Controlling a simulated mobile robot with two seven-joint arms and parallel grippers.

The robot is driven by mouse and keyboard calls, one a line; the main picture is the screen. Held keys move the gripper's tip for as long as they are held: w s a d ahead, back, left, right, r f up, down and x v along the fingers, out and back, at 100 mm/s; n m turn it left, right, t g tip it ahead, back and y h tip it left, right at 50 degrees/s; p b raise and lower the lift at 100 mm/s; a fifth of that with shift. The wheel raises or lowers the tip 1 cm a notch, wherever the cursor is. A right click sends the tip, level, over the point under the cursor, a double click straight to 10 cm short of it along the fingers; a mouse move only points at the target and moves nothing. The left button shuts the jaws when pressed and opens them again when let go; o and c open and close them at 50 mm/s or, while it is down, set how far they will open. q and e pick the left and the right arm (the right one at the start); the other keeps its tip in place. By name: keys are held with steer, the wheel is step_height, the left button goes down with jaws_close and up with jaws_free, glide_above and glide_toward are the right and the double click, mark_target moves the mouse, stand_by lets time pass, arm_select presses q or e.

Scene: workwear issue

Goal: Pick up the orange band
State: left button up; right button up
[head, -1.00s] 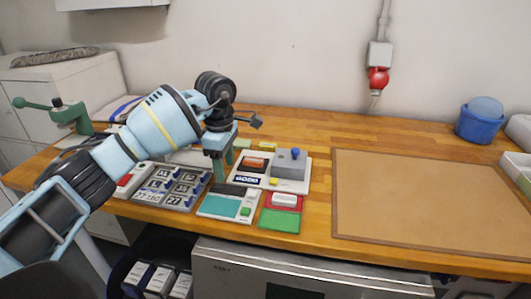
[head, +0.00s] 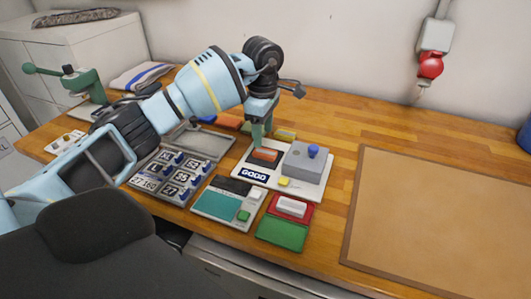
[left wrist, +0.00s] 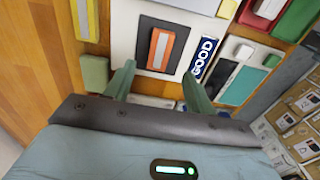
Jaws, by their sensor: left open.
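The orange band (head: 265,155) lies on a dark pad on the white board, left of a grey block. In the left wrist view the band (left wrist: 153,48) shows a pale stripe along its middle and lies just beyond the fingertips. My left gripper (head: 258,138) points down at the band's back edge in the head view. In the left wrist view its two green fingers (left wrist: 159,73) are apart, with nothing held between them. I cannot tell the exact height of the fingertips above the board. My right gripper is not in view.
The white board (head: 313,190) also carries a grey block (head: 304,162) with a blue knob and a GOOD label (head: 255,174). A numbered tag board (head: 146,198), a teal panel (head: 216,205) and a red-and-green card (head: 282,233) lie near. A brown mat (head: 440,220) is right.

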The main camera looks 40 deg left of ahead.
mark_target(265, 152)
arm_select(q)
steer(key=shift+f, duration=0.35)
steer(key=shift+d+f, duration=0.1)
steer(key=shift+f, duration=0.1)
step_height(265, 152, down, 5)
steer(key=shift+w+d+r+p, duration=0.1)
steer(key=shift+r+p, duration=0.1)
steer(key=shift+p, duration=0.1)
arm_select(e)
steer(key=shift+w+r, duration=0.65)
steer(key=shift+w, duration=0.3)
arm_select(q)
steer(key=shift+c, duration=0.2)
steer(key=c, duration=1.1)
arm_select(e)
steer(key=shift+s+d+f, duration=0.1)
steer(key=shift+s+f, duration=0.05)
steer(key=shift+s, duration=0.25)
